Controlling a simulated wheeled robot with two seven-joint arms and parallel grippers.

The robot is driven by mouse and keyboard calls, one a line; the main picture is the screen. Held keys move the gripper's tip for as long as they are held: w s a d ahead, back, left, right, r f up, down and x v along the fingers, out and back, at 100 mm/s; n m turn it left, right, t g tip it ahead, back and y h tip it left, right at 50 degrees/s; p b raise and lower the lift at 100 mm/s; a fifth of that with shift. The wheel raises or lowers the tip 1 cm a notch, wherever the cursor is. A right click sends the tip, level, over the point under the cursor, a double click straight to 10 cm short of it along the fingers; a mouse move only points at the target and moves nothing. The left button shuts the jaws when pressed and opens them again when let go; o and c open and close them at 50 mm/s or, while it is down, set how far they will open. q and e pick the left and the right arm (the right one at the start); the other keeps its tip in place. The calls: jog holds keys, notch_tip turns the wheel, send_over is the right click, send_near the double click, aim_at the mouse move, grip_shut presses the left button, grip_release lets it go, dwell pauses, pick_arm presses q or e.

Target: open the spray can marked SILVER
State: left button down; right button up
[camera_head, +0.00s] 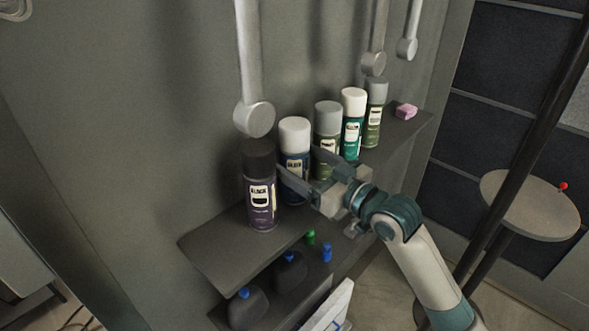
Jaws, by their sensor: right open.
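Several spray cans stand upright in a row on a dark shelf (222,250). The nearest is a purple can (262,205) with a black cap, and its label seems to read BLACK. Then come a blue can (294,160) with a white cap, a green can (328,118) with a grey cap, a teal can (353,100) with a white cap, and an olive can (375,95) with a grey cap. I cannot read which one says SILVER. My right gripper (299,165) is open in front of the blue can, one finger toward each side of it. Contact is unclear. My left gripper is out of view.
A pink block (405,111) lies at the shelf's far end. Grey rods with round ends (254,118) hang above the cans. Dark bottles (247,308) with blue caps stand on a lower shelf. A round table (525,205) stands at right.

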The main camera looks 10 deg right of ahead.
jog(key=shift+w+a+p, duration=0.25)
jog(key=shift+w+p, duration=0.2)
jog(key=shift+w, duration=0.05)
jog(key=p+x, duration=0.1)
jog(key=x, duration=0.2)
jog(key=shift+w+a+f+p, duration=0.2)
jog(key=shift+w+a+p, duration=0.1)
jog(key=shift+w, duration=0.2)
jog(key=c, duration=1.4)
jog(key=shift+r, duration=0.1)
